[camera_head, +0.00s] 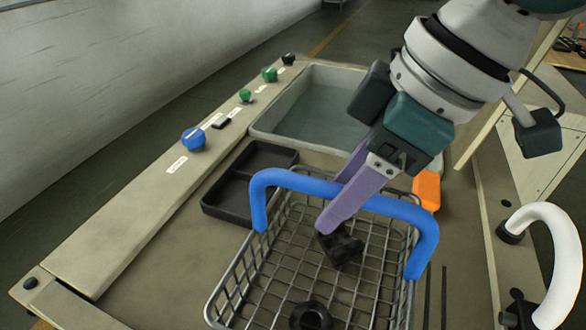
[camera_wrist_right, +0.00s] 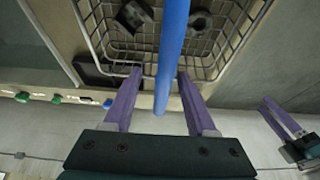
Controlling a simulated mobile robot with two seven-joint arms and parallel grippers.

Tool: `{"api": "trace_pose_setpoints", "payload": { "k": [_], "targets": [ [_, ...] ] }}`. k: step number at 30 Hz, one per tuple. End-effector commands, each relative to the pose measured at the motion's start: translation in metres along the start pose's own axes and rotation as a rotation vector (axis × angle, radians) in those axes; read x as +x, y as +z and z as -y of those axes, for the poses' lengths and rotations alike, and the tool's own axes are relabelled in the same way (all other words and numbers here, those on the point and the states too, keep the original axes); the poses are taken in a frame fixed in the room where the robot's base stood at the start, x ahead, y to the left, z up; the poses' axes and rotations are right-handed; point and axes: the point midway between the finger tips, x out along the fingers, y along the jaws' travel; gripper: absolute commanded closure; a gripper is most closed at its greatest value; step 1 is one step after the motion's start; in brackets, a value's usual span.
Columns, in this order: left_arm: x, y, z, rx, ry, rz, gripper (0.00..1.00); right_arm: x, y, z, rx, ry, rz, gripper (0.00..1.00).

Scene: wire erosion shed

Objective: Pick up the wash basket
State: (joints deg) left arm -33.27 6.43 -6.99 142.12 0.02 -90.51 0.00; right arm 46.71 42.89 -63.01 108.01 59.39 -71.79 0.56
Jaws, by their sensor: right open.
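The wash basket (camera_head: 237,282) is a wire basket with a thick blue arched handle (camera_head: 292,180), standing at the front of the bench. It holds a dark block (camera_head: 340,248) and a dark ring (camera_head: 311,316). My right gripper (camera_head: 337,205) is open at the handle, one purple finger on the near side and the other partly hidden behind it. In the right wrist view the blue handle (camera_wrist_right: 172,50) runs between the spread fingers (camera_wrist_right: 159,92); contact cannot be told. Another purple-fingered gripper, my left (camera_wrist_right: 282,120), shows at that view's right edge; its opening is unclear.
A grey basin (camera_head: 315,112) with liquid stands behind the basket. A black divided tray (camera_head: 228,205) lies left of it. An orange object (camera_head: 427,190) is close on the right. A white curved pipe (camera_head: 568,255) rises at far right. Coloured knobs (camera_head: 194,139) line the left ledge.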

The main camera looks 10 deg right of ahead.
Motion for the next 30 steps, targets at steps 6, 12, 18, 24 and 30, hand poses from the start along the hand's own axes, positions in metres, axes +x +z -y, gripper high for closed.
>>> {"api": "trace_pose_setpoints", "payload": {
  "k": [6,12,18,24,30],
  "targets": [
    [0.002,0.001,0.001,0.001,-0.002,0.0,0.5,0.032,0.0,0.004,0.001,-0.001,0.001,0.43],
    [0.002,0.001,0.002,0.006,-0.007,0.001,0.5,0.035,0.0,0.003,-0.002,0.0,0.0,0.43],
    [0.002,0.001,0.004,0.009,-0.01,0.002,0.5,0.035,0.0,0.003,-0.001,0.0,0.0,0.43],
    [0.0,0.0,0.004,0.009,-0.011,0.002,0.5,0.036,0.001,0.003,-0.001,0.0,0.0,0.43],
    [-0.002,0.0,0.004,0.009,-0.011,0.002,0.5,0.039,0.002,0.004,0.0,-0.001,0.0,0.43]
  ]
}}
